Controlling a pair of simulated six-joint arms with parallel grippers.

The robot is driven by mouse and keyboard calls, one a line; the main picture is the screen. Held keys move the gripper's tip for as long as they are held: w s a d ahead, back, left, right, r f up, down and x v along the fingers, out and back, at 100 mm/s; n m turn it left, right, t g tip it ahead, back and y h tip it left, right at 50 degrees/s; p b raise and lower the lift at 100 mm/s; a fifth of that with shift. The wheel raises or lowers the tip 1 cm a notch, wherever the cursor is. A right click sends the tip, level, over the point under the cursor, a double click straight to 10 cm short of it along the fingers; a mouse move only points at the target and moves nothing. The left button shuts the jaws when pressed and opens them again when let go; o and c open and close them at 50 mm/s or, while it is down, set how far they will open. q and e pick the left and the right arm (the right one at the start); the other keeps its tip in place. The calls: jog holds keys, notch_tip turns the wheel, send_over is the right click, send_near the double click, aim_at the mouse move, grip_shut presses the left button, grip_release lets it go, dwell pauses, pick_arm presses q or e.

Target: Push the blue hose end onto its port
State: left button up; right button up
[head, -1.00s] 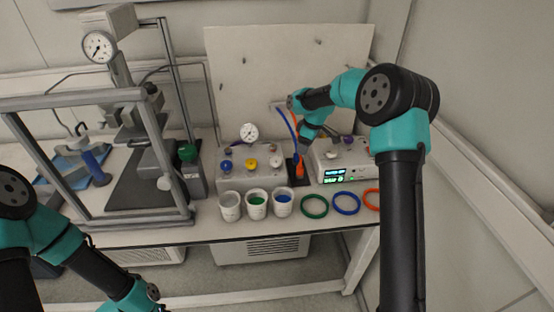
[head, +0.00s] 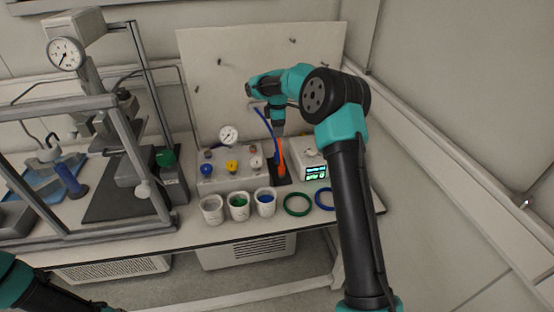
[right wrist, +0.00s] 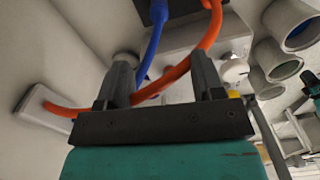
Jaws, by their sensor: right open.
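The blue hose (head: 266,124) curves down in the head view toward the dark port block (head: 287,181) at the back of the bench. It also shows in the right wrist view (right wrist: 152,48), running between my fingers to the dark block (right wrist: 145,8) at the top edge. An orange hose (head: 282,157) stands beside it and also crosses between my fingers (right wrist: 178,70). My right gripper (right wrist: 163,80) is open around both hoses. In the head view my right gripper (head: 278,130) is small and partly hidden behind the blue hose. I cannot tell whether the blue end is seated. My left gripper is out of view.
A valve panel (head: 212,183) with a gauge stands left of the block, and a box with a lit display (head: 316,173) stands right. Cups (head: 238,207) and hose rings (head: 297,205) line the front. A reactor frame (head: 105,228) fills the left.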

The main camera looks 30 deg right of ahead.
aim_at(277, 153)
notch_tip(277, 153, down, 10)
jog(key=shift+f, duration=0.25)
dwell(0.3)
jog(key=shift+d+f, duration=0.1)
jog(key=shift+f, duration=2.5)
jog(key=c, duration=0.9)
jog(key=shift+r, duration=0.15)
jog(key=shift+c, duration=0.2)
notch_tip(277, 153, up, 10)
jog(key=shift+f, duration=0.1)
